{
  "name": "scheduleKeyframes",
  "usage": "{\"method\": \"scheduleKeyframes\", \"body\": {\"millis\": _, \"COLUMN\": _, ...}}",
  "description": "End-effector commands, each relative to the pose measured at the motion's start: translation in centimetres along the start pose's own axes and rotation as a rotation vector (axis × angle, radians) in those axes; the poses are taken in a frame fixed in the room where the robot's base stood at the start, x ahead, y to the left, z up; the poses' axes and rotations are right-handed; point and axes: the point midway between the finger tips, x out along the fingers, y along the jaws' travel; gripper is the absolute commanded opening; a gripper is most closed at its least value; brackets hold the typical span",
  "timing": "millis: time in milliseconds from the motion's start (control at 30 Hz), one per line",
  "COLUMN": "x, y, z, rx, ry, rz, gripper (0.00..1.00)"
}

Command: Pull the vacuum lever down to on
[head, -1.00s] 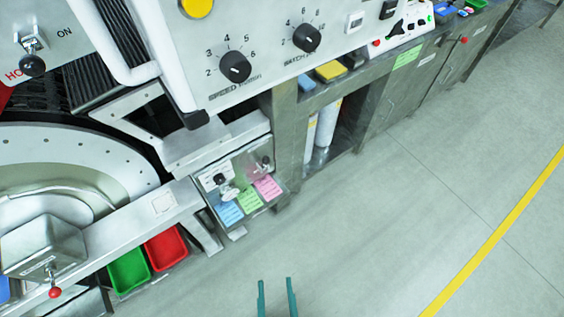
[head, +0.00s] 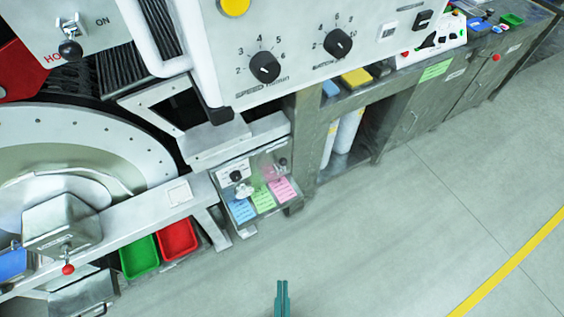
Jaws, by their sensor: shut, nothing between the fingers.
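A lever with a black ball knob (head: 70,49) hangs from a metal mount on the pale panel at the upper left. "ON" is printed to its right and red letters, partly hidden, are below left. Another short lever with a red ball (head: 68,269) sticks out of a metal box (head: 62,222) at the lower left. No label reading vacuum is legible, so I cannot tell which is the vacuum lever. My gripper (head: 282,284) shows as two teal fingers at the bottom edge, shut and empty, over the floor and far from both levers.
A dial panel (head: 300,85) overhangs the top middle. A small control box (head: 255,180) with coloured notes sits below it. Green (head: 139,257) and red (head: 178,240) bins stand at the lower left. A steel bench (head: 410,115) runs to the upper right. The floor (head: 400,240) is clear.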

Motion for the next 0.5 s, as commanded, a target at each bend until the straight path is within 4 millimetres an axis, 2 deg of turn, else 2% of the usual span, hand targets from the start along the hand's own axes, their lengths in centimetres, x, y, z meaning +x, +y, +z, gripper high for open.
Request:
{"method": "scheduleKeyframes", "body": {"millis": 167, "x": 2.7, "y": 0.5, "z": 1.7, "rx": -0.003, "ry": -0.033, "rz": 0.019, "gripper": 0.0}}
{"method": "scheduleKeyframes", "body": {"millis": 500, "x": 10.3, "y": 1.3, "z": 5.6, "rx": -0.012, "ry": -0.143, "rz": 0.033, "gripper": 0.0}}
